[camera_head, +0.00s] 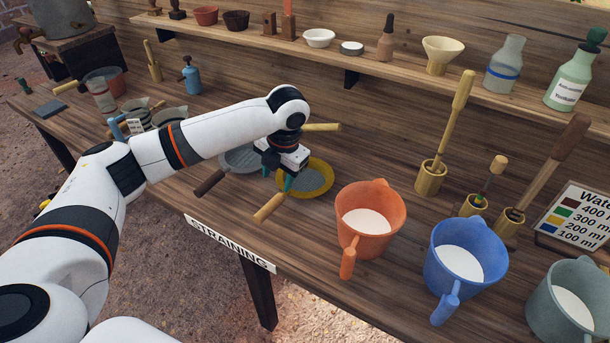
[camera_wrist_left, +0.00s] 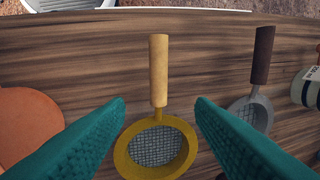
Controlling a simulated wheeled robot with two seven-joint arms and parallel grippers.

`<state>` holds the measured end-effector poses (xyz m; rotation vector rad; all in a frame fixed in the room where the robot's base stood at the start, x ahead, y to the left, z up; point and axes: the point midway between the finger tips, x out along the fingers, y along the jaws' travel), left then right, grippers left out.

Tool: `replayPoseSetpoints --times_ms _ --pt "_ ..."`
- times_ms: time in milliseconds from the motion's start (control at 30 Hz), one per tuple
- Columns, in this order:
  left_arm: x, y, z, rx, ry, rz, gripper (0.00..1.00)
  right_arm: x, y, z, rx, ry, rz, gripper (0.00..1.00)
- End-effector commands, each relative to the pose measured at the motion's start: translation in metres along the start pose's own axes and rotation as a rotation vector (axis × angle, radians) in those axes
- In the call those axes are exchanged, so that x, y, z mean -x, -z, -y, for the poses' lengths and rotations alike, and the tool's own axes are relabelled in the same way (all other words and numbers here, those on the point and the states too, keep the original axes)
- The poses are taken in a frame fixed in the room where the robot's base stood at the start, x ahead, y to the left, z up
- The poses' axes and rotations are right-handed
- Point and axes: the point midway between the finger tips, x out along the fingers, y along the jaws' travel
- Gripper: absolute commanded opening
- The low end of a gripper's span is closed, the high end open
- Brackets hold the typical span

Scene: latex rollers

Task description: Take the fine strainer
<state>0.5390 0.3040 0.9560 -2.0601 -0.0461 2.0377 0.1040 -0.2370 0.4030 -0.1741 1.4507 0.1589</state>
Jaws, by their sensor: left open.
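A yellow strainer (camera_head: 327,187) with a light wooden handle lies on the wooden table; it also shows in the left wrist view (camera_wrist_left: 177,170). A grey strainer (camera_head: 232,162) with a dark handle lies to its left; the left wrist view shows it at right (camera_wrist_left: 262,112). Which of the two is the fine one I cannot tell for sure. My left gripper (camera_head: 286,182) is open and empty above the yellow strainer. In the left wrist view, its green fingers stand on either side of that strainer's handle base. My right gripper is not in view.
An orange jug (camera_head: 356,197) stands close to the right of the yellow strainer; it shows partly in the left wrist view (camera_wrist_left: 25,120). A blue jug (camera_head: 450,235) and a grey-green jug (camera_head: 540,305) stand further right. The "STRAINING" sign (camera_head: 230,246) marks the front edge.

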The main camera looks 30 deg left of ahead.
Motion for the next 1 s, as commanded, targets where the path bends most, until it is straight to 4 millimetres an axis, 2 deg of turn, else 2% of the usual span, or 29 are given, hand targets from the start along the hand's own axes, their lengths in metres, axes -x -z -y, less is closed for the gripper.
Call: replayPoseSetpoints --times_ms 133,300,400,567,833,1000 --pt "-0.022 -0.002 0.001 -0.001 0.002 0.006 0.50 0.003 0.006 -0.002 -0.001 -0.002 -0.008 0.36" --pt "-0.051 -0.001 0.000 0.001 0.001 0.003 0.50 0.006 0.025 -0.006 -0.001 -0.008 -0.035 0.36" --pt "-0.061 -0.001 0.000 -0.001 0.000 0.002 0.50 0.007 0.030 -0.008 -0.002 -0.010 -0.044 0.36" --pt "-0.072 -0.002 0.000 0.000 0.001 0.003 0.50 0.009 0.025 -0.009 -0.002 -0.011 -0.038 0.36" --pt "-0.110 -0.004 -0.002 0.000 0.001 0.002 0.50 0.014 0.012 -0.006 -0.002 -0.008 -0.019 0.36" --pt "-0.118 -0.004 -0.002 -0.001 0.001 0.000 0.50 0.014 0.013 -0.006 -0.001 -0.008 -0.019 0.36"
